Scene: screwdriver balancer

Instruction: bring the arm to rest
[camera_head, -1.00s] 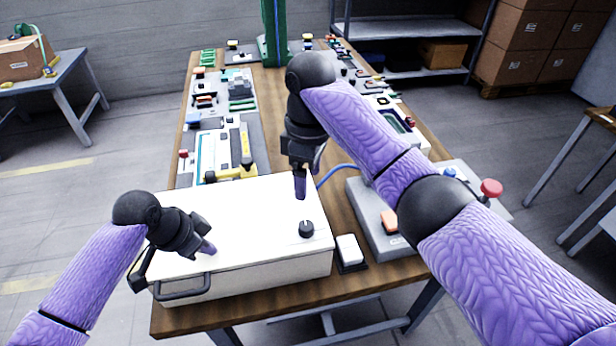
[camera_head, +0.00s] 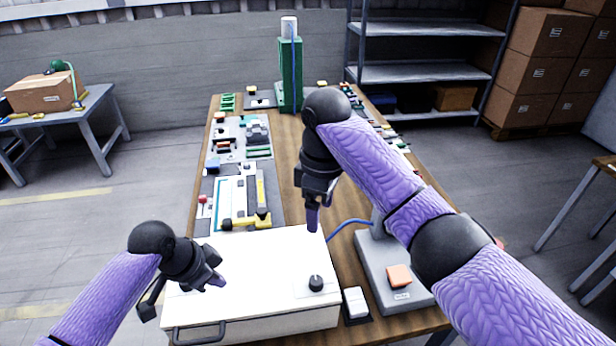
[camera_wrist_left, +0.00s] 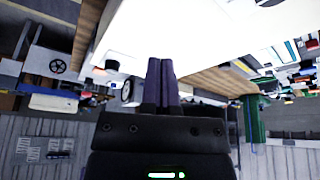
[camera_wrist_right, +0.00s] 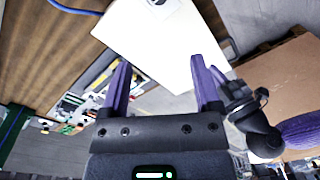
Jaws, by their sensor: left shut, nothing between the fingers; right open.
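My left gripper (camera_head: 215,280) is over the left part of the white box (camera_head: 262,262) in the head view. Its two purple fingers are together and empty in the left wrist view (camera_wrist_left: 161,82). My right gripper (camera_head: 313,215) hangs pointing down above the back right part of the white box. In the right wrist view its fingers (camera_wrist_right: 160,85) are spread apart with nothing between them. The white box has a black knob (camera_head: 316,283) on top and a dark handle (camera_head: 198,334) at the front.
The wooden table (camera_head: 291,160) holds panels of parts along its left side and a green column (camera_head: 290,75) at the back. A grey unit with an orange button (camera_head: 399,276) and a white switch (camera_head: 356,302) are right of the box. A blue cable (camera_head: 348,222) runs behind it.

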